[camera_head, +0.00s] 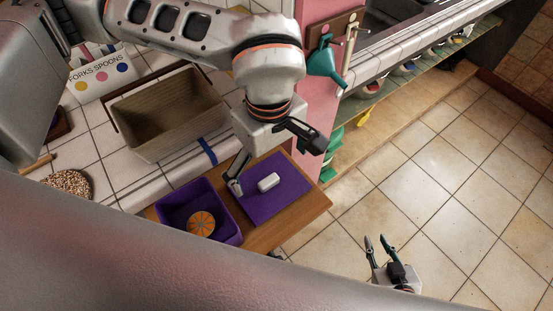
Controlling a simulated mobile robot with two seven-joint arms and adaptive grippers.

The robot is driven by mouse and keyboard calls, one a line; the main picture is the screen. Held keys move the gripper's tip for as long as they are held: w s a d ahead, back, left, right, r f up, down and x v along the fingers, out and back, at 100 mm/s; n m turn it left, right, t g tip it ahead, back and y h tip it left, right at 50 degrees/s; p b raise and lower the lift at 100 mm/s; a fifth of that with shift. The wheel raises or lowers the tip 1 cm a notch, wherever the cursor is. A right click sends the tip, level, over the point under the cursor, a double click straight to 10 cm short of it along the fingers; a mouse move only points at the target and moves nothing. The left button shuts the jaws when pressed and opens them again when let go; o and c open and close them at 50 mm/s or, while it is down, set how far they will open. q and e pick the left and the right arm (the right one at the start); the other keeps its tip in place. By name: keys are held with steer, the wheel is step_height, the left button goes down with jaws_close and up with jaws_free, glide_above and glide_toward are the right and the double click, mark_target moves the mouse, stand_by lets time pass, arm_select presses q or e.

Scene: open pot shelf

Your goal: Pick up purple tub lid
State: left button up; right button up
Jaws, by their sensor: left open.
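The purple tub lid (284,196) lies flat on the wooden board at the counter's end. A small white block-like piece (268,182) is on its upper face; I cannot tell whether it is a handle or a loose thing. My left gripper (274,167) is open above the lid's far part, one finger at the lid's left edge, the other past its far right. I cannot tell whether it touches the lid. The purple tub (168,213) stands left of the lid with an orange round thing (201,223) in it. My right gripper (377,242) is open and empty over the floor.
A brown bin (135,143) and a forks-and-spoons holder (95,75) stand on the tiled counter. A pink post (314,95) with hanging green utensils (325,62) is close behind my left gripper. The tiled floor (450,190) at right is clear.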

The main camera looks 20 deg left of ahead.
mark_target(270, 184)
arm_select(q)
steer(key=shift+w+f, duration=0.1)
steer(key=shift+f, duration=0.1)
steer(key=shift+s+f, duration=0.25)
steer(key=shift+f, duration=0.9)
steer(key=shift+w+a+f+p, duration=0.1)
steer(key=shift+w+f+p, duration=0.15)
steer(key=shift+f, duration=1)
steer(key=shift+w+a+f+p, duration=0.1)
steer(key=shift+f+p, duration=0.1)
steer(key=shift+f, duration=1.05)
steer(key=c, duration=1.2)
steer(key=shift+s+f, duration=0.1)
steer(key=shift+s, duration=0.05)
steer(key=c, duration=0.5)
